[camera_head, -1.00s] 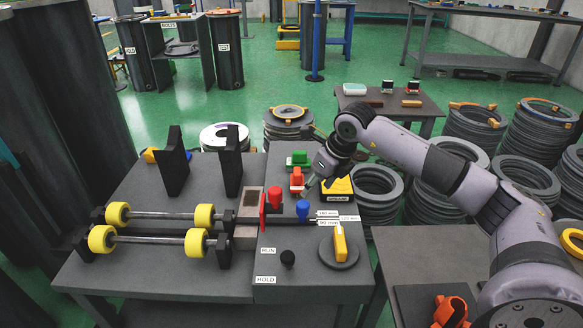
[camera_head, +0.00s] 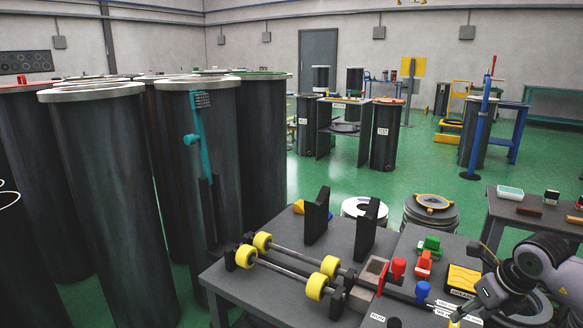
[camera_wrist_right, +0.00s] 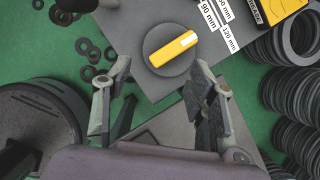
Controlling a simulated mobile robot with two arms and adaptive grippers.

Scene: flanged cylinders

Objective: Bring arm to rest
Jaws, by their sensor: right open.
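My right arm (camera_head: 545,262) reaches in from the right edge of the head view. Its right gripper (camera_head: 458,312) is low at the lower right, right of the blue knob (camera_head: 422,290) and in front of the yellow-and-black box (camera_head: 463,279). In the right wrist view, the right gripper (camera_wrist_right: 163,72) is open, with its fingers wide apart and nothing between them. Beyond the fingertips lies a grey disc (camera_wrist_right: 158,69) with a yellow handle (camera_wrist_right: 172,49). My left gripper is not in view.
The grey bench (camera_head: 265,297) carries yellow rollers (camera_head: 262,242), two upright black plates (camera_head: 317,215), a red knob (camera_head: 398,267) and a green part (camera_head: 430,245). Tall dark cylinders (camera_head: 100,190) crowd the left. Stacked rings (camera_wrist_right: 292,95) stand right in the wrist view. Green floor (camera_head: 400,185) is open behind.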

